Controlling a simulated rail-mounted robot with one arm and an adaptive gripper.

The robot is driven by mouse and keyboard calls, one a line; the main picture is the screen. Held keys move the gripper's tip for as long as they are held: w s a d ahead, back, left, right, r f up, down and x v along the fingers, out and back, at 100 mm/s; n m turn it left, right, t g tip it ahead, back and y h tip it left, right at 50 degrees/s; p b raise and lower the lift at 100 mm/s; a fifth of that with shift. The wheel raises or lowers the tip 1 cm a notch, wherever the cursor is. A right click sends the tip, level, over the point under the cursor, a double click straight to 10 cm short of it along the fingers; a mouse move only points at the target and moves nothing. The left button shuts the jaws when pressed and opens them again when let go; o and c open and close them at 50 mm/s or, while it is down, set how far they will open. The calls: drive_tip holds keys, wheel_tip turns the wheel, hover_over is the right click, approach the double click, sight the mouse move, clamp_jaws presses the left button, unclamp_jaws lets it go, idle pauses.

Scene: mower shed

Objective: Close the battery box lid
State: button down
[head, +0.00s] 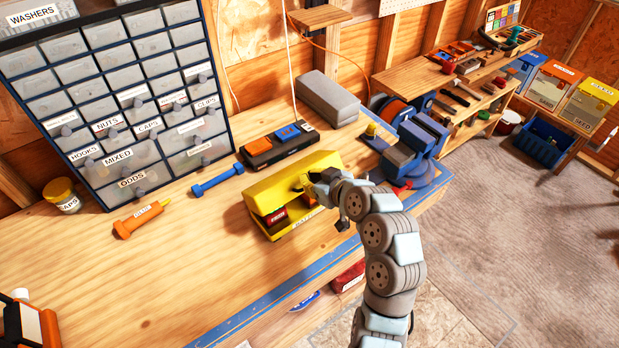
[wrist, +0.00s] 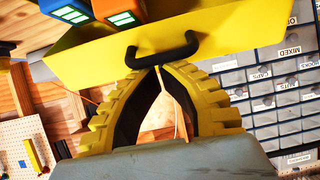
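The yellow battery box (head: 285,228) stands on the workbench, with dark and red contents showing in its front opening. Its yellow lid (head: 300,171) is tilted, raised above the front rim. In the wrist view the lid (wrist: 225,35) fills the top, with a black handle (wrist: 160,58) on it. My gripper (head: 310,184) is at the lid's front side. In the wrist view its yellow ribbed fingers (wrist: 157,69) come together at the tips, right at the handle. The tips look closed and partly hidden by the handle; I see nothing gripped between them.
A battery charger (head: 280,143) and a grey block (head: 327,97) lie behind the box. A blue vise (head: 415,145) stands close on the right. A blue dumbbell-shaped tool (head: 217,181) and an orange tool (head: 140,219) lie to the left.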

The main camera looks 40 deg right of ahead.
drive_tip(key=shift+s+f+t+b, duration=0.25)
drive_tip(key=shift+s+t+b, duration=0.05)
drive_tip(key=shift+b, duration=0.55)
drive_tip(key=s+f+t+b, duration=0.1)
drive_tip(key=b, duration=0.3)
drive_tip(key=s+f+t+b, duration=0.1)
drive_tip(key=f+b, duration=0.1)
drive_tip(key=b, duration=0.3)
drive_tip(key=s+f+t+b, duration=0.1)
drive_tip(key=f+t+b, duration=0.1)
drive_tip(key=b, duration=0.3)
drive_tip(key=shift+s+a+h, duration=0.2)
drive_tip(key=shift+s+h, duration=0.1)
drive_tip(key=shift+s+f+t+b, duration=0.15)
drive_tip(key=shift+f+t+b, duration=0.2)
drive_tip(key=shift+b, duration=0.85)
drive_tip(key=shift+r+b, duration=0.1)
drive_tip(key=shift+b, duration=0.2)
drive_tip(key=shift+r, duration=0.15)
